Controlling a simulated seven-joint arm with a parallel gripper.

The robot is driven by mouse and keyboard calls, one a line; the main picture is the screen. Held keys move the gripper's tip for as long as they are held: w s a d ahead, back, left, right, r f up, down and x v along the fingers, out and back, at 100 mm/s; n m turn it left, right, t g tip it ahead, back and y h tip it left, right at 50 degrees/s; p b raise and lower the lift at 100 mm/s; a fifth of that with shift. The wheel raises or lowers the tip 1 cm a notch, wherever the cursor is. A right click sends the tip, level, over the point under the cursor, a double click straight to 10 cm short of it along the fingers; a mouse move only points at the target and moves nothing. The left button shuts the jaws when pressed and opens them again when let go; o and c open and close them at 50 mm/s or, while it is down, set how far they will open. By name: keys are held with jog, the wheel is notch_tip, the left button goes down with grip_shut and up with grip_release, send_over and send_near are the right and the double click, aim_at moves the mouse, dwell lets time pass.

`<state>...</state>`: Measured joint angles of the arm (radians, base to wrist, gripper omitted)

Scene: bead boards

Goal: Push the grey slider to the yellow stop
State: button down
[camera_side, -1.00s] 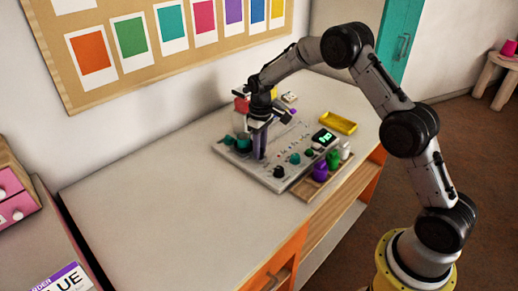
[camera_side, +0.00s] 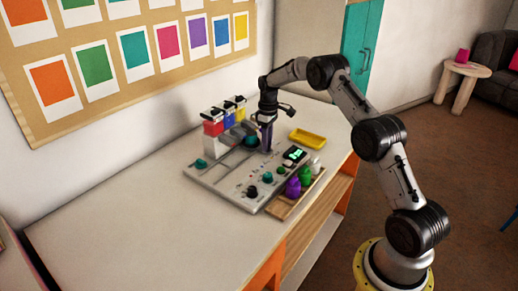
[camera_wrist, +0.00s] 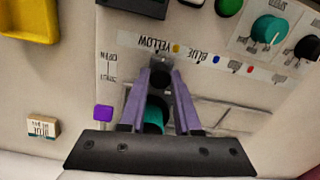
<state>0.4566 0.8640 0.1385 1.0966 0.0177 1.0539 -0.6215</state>
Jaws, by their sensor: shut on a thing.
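My gripper (camera_wrist: 160,74) has its purple fingers shut around a small dark knob, which appears to be the grey slider's handle (camera_wrist: 161,79). The slider's body is mostly hidden by the fingers. A teal round part (camera_wrist: 153,120) shows between the fingers behind the knob. The fingertips are beside the printed strip, near the YELLOW label (camera_wrist: 145,42) and its yellow dot (camera_wrist: 176,48). The stop itself is not clearly visible. In the side view, my gripper (camera_side: 267,150) reaches down to the board (camera_side: 225,190), right of a teal part (camera_side: 251,141).
Red (camera_side: 213,128), blue and yellow containers stand behind the board. A yellow tray (camera_side: 307,139) lies to its right. A wooden tray (camera_side: 283,209) holds purple, green and white items in front. Knobs and a small display (camera_side: 295,154) are on the board. The table's left side is clear.

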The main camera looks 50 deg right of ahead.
jog(key=shift+d+r, duration=0.1)
jog(key=shift+d, duration=0.7)
jog(key=c, duration=0.6)
grip_release()
jog(key=shift+r, duration=0.15)
notch_tip(320, 180, up, 14)
jog(key=shift+f, duration=0.25)
jog(key=shift+d, duration=0.1)
